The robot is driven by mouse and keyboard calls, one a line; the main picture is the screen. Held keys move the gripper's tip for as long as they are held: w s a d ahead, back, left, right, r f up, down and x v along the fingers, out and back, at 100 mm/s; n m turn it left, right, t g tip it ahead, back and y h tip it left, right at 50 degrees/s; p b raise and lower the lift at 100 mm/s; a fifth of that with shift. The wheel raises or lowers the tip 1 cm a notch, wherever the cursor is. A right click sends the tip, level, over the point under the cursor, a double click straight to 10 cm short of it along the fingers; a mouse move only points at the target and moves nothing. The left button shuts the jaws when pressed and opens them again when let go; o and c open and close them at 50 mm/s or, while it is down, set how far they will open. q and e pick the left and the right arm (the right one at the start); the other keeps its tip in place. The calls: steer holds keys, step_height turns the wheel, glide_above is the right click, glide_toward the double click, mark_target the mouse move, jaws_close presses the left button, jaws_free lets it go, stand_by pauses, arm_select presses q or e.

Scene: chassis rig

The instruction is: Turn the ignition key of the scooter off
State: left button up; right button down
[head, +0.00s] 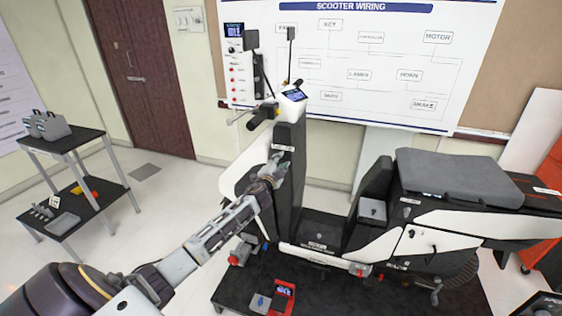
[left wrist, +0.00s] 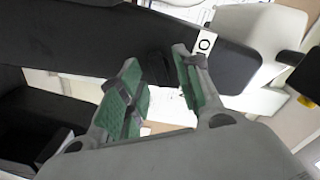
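The scooter (head: 455,222) has white and black panels and a grey seat, and stands side-on to me. My left gripper (head: 279,160) is at the black front column, just below a small white label (head: 283,148). In the left wrist view my left gripper (left wrist: 155,58) is open, its green-padded fingers spread around a dark knob-like part (left wrist: 158,66) on the black panel. This may be the ignition key; its shape and angle are too dark to tell. The label (left wrist: 204,43) with I and O marks is beside one fingertip. My right gripper is not in view.
The handlebar (head: 263,114) and a small display (head: 295,95) are above my gripper. A black platform (head: 235,290) lies under the scooter, with a red device (head: 284,295) on it. A two-tier cart (head: 70,150) stands at left. A wiring board hangs behind.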

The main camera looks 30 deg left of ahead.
arm_select(q)
steer(key=shift+w+a, duration=0.1)
steer(key=shift+w, duration=0.5)
steer(key=shift+c, duration=0.4)
jaws_close()
